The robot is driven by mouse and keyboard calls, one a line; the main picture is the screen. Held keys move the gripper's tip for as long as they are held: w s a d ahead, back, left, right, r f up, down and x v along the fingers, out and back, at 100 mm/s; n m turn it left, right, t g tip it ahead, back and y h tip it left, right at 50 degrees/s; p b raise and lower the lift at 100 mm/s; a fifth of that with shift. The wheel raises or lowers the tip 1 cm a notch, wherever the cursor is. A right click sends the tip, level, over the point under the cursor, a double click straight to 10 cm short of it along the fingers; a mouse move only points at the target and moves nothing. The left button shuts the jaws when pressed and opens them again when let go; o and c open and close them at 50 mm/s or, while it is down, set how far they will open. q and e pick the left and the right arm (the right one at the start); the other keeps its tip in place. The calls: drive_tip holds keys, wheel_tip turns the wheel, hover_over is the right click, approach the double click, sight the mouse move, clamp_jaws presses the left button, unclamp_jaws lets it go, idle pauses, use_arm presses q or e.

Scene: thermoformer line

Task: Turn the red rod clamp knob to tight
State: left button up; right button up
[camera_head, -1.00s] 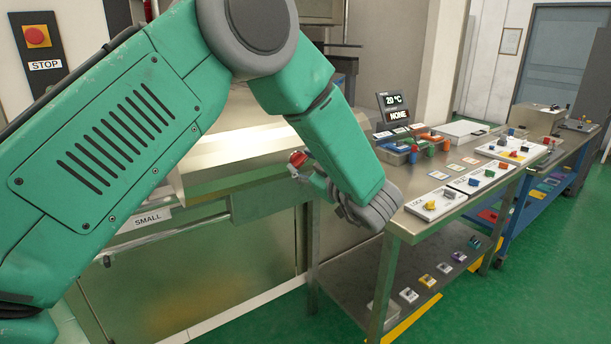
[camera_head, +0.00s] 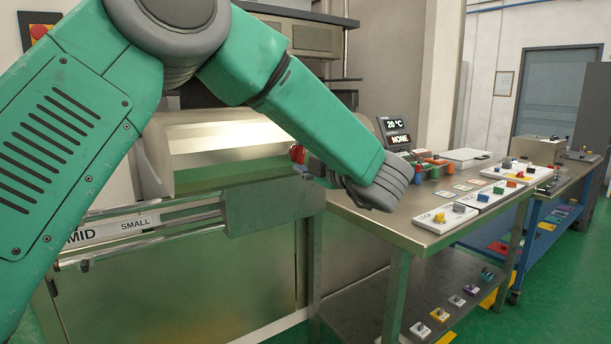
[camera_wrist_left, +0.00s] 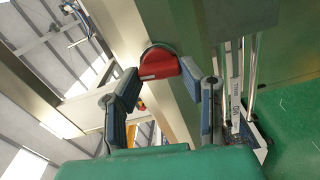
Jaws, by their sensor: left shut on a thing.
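The red rod clamp knob (camera_head: 297,153) is at the right end of the machine's front rail, partly hidden by my left gripper (camera_head: 309,167). In the left wrist view the knob (camera_wrist_left: 158,63) is a red half-round piece on a dark round base, between the fingertips of my left gripper (camera_wrist_left: 157,76). The fingers are shut on it. The rod (camera_head: 150,233) runs along the front below, with a scale strip (camera_head: 115,228) marked MID and SMALL. I cannot read any tight mark on the knob. My right gripper is not in view.
A steel table (camera_head: 400,228) stands right of the machine, close under my left wrist, with several small coloured parts on white plates (camera_head: 446,217). A display (camera_head: 395,133) reads 20 °C and NONE. A red button (camera_head: 39,31) is at upper left. Green floor is clear at lower right.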

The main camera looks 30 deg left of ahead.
use_arm(q)
drive_tip(key=shift+a+n+b, duration=0.1)
drive_tip(key=shift+n+b, duration=0.9)
drive_tip(key=shift+b, duration=0.1)
drive_tip(key=o, duration=0.9)
drive_tip(key=shift+o, duration=1.2)
drive_tip(key=shift+w, duration=0.1)
drive_tip(key=shift+a+f, duration=0.15)
